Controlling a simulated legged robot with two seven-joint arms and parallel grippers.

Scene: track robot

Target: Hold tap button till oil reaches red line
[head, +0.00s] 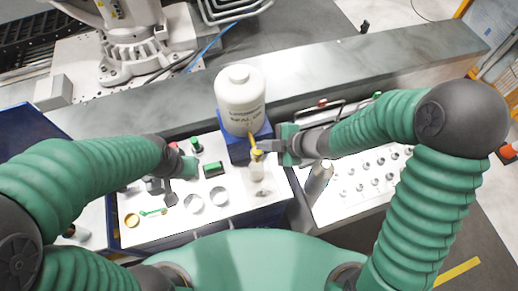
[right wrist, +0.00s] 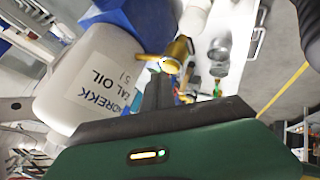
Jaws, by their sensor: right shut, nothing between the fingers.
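A white oil bottle (head: 240,98) stands on a blue stand (head: 238,148); its label also shows in the right wrist view (right wrist: 75,75). A yellow tap (head: 252,141) comes out at its front. A small pale container (head: 257,173) stands below the tap; its oil level and any red line are too small to make out. My right gripper (head: 264,153) is shut and empty, its tips at the tap. In the right wrist view the dark fingertips (right wrist: 160,85) are close beside the brass-yellow tap (right wrist: 178,52); contact is unclear. My left gripper (head: 163,187) hangs over the white table's left part.
The white table (head: 180,232) holds two metal rings (head: 219,196), a yellow ring (head: 132,220), a green tool (head: 153,212) and a dark green box (head: 214,168). A metal cylinder (head: 318,178) stands right of the container. A tray with several small studs (head: 375,180) lies further right.

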